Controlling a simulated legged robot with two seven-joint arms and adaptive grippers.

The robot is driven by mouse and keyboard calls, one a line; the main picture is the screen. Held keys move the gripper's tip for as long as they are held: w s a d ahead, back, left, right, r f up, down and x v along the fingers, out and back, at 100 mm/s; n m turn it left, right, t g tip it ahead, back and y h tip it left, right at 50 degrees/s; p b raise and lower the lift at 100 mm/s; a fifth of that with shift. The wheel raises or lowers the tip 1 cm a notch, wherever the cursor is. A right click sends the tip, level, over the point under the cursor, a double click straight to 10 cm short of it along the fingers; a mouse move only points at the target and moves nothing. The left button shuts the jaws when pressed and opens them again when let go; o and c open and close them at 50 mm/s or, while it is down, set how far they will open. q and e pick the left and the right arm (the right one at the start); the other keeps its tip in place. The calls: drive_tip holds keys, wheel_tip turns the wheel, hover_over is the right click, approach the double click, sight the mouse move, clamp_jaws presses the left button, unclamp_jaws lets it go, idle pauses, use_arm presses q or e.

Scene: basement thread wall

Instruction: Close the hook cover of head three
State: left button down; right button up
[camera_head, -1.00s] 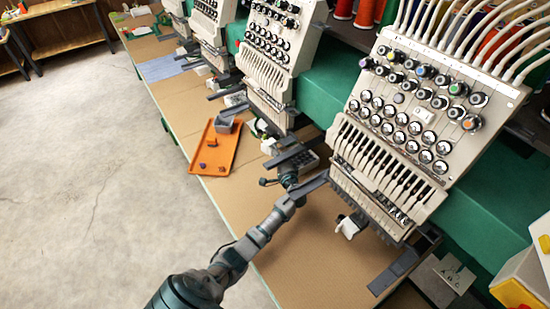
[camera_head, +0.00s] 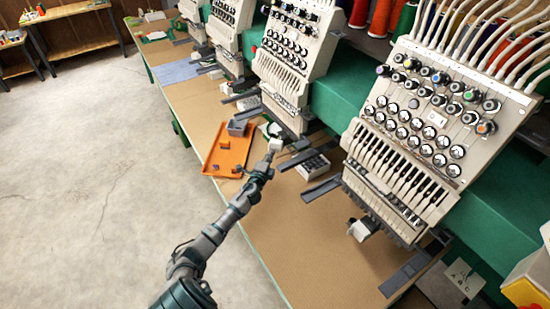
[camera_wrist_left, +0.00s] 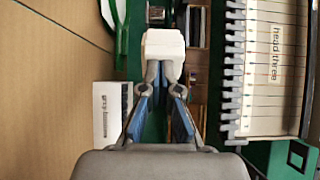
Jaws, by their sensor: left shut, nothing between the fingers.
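A machine head labelled head three (camera_wrist_left: 275,50) stands at the right in the left wrist view. It appears to be the second-nearest head (camera_head: 287,62) in the head view. A white block, likely its hook cover (camera_wrist_left: 163,45), is just past my left fingertips; it also shows below that head in the head view (camera_head: 276,145). My left gripper (camera_wrist_left: 165,72) is shut with nothing between its fingers, and its tips appear against or just short of the white block. I cannot tell how far the cover is open. My right gripper is not in view.
An orange tray (camera_head: 228,152) with a grey bin (camera_head: 238,127) lies left of the gripper. A white box (camera_wrist_left: 112,110) is beside it in the wrist view. Grey bracket arms (camera_head: 322,189) jut out over the table. The nearest head (camera_head: 430,130) stands to the right.

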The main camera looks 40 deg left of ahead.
use_arm(q)
drive_tip(key=shift+w+a, duration=0.1)
drive_tip(key=shift+a, duration=0.25)
drive_tip(key=a+m+h+b, duration=0.1)
drive_tip(key=h, duration=0.1)
drive_tip(key=w+a+m+t+h+b, duration=0.1)
drive_tip(key=a+m+h, duration=0.1)
drive_tip(key=w+a+m+h+b, duration=0.1)
drive_tip(key=a+h+b, duration=0.1)
drive_tip(key=h, duration=0.1)
drive_tip(key=shift+r+m, duration=0.25)
drive_tip(key=shift+m, duration=0.05)
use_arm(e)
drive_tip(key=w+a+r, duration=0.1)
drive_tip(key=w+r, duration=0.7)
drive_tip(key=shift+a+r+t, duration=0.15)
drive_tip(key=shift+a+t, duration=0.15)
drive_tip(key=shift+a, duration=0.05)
